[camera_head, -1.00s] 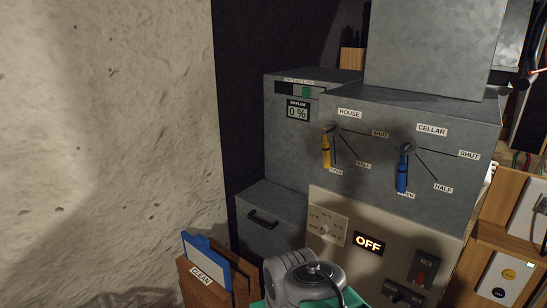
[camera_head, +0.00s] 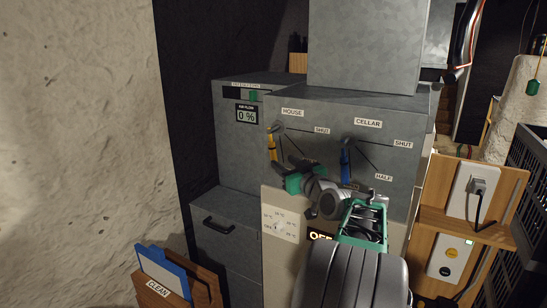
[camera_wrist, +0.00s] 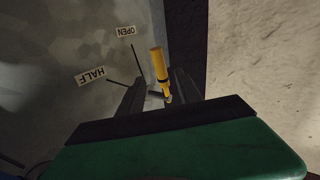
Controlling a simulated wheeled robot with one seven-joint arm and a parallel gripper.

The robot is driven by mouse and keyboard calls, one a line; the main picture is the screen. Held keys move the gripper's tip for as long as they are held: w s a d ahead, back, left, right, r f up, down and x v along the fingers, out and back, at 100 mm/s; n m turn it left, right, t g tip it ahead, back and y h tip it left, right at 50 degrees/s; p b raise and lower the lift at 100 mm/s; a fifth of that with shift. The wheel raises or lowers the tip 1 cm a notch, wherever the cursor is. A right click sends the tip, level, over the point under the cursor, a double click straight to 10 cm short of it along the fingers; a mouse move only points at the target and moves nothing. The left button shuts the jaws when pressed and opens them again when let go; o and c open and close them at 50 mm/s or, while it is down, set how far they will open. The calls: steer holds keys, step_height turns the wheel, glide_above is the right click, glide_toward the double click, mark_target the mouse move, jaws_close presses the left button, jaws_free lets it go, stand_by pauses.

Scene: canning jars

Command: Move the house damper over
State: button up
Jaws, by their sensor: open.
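The house damper handle (camera_head: 271,147) is a yellow lever under the HOUSE label on the grey metal box (camera_head: 300,107). It hangs nearly straight down from its pivot, away from the SHUT mark; its OPEN and HALF labels are hidden by my arm in the head view. My gripper (camera_head: 284,167) is open, just below and right of the lever. In the wrist view the yellow lever (camera_wrist: 159,66) shows in the gap between my two dark fingers (camera_wrist: 159,80), near the OPEN label. I cannot tell whether a finger touches it.
The blue cellar lever (camera_head: 345,158) hangs down to the right, close to my forearm. A small display (camera_head: 246,114) reads 0 %. A wooden holder (camera_head: 204,285) with a blue item stands lower left. A wooden panel with a plug (camera_head: 478,187) and a dark crate (camera_head: 530,190) are at right.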

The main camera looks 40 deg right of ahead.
mark_target(275, 155)
steer(key=p+x, duration=0.2)
steer(key=x, duration=0.5)
steer(key=shift+w+r, duration=0.1)
steer(key=shift+w, duration=0.25)
jaws_close()
stand_by(1.0)
